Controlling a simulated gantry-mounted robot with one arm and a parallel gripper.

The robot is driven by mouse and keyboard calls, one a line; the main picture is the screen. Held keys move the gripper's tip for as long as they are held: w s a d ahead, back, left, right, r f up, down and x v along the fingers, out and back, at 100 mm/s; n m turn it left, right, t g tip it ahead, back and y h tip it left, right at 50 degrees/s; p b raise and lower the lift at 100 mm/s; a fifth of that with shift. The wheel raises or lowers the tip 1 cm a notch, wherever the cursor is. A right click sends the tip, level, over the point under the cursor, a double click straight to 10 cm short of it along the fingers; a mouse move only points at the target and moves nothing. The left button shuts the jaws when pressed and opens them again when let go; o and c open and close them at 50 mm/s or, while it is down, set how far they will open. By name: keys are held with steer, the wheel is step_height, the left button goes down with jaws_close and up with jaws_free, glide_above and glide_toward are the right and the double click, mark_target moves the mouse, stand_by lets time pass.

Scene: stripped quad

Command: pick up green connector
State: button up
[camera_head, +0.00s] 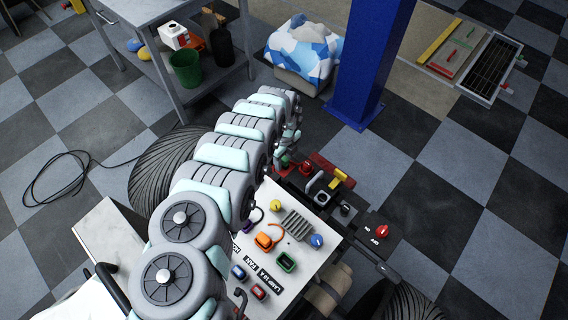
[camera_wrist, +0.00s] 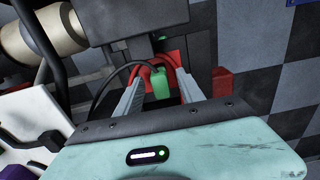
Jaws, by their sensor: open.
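The green connector (camera_wrist: 160,84) shows in the wrist view between the two fingers of my gripper (camera_wrist: 160,80), with a dark cable curving away from it to the left. My gripper is open, with one finger on each side of the connector; I cannot tell whether either finger touches it. A red part (camera_wrist: 172,60) curves behind the connector and fingertips. In the head view a small green patch (camera_head: 285,161) shows beside the end of my arm, probably the connector. My arm hides most of the gripper there.
A light panel (camera_head: 325,240) carries an orange part (camera_head: 266,241), a blue knob (camera_head: 316,240), a green-rimmed socket (camera_head: 286,262) and labels. A red block (camera_wrist: 222,82) stands right of my gripper. A blue post (camera_head: 366,60) rises behind.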

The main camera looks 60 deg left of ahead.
steer(key=shift+c, duration=0.5)
jaws_close()
